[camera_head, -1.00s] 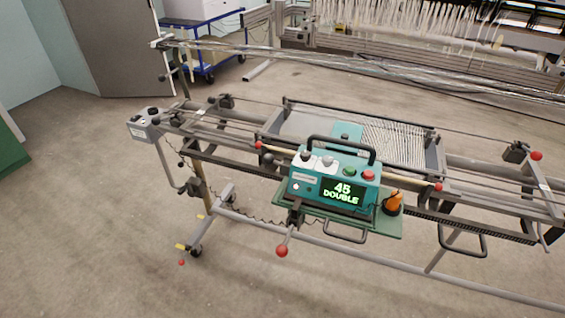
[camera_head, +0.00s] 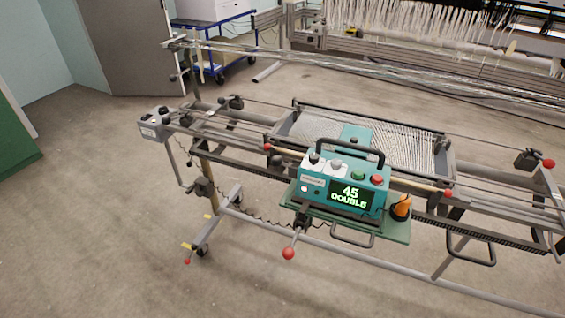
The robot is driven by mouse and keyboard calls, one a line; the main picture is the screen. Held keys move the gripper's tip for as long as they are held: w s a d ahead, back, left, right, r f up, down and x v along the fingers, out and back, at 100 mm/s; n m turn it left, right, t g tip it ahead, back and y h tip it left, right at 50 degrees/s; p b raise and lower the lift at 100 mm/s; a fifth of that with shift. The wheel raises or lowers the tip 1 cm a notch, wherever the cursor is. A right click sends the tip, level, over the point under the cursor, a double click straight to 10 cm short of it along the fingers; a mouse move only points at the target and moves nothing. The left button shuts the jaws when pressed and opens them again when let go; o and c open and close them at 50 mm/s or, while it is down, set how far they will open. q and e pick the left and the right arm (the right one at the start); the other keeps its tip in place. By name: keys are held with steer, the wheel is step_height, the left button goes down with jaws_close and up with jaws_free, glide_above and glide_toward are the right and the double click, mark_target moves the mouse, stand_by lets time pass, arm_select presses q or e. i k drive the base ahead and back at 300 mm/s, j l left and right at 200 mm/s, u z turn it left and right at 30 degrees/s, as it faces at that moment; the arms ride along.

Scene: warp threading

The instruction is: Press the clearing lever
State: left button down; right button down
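A teal control box (camera_head: 344,183) sits on a green shelf (camera_head: 396,232) at the front of the warp frame. Its display (camera_head: 350,196) reads "45 DOUBLE". A lever with a red ball knob (camera_head: 288,253) hangs down and forward below the box's left end. Other red knobs show at the box's left (camera_head: 268,147), at its right (camera_head: 448,193) and at the frame's far right (camera_head: 548,163). I cannot tell by label which one is the clearing lever. Neither of my grippers is in view.
An orange bottle-like object (camera_head: 401,206) stands right of the box. A grey unit (camera_head: 153,123) is at the frame's left end. The floor in front is clear. A blue cart (camera_head: 214,45) stands behind.

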mark_target(277, 161)
steer(key=i+l+u, duration=0.3)
steer(key=l, duration=0.25)
steer(key=l+u, duration=0.35)
steer(key=l, duration=0.25)
steer(key=l+u, duration=0.3)
steer(key=l, duration=0.3)
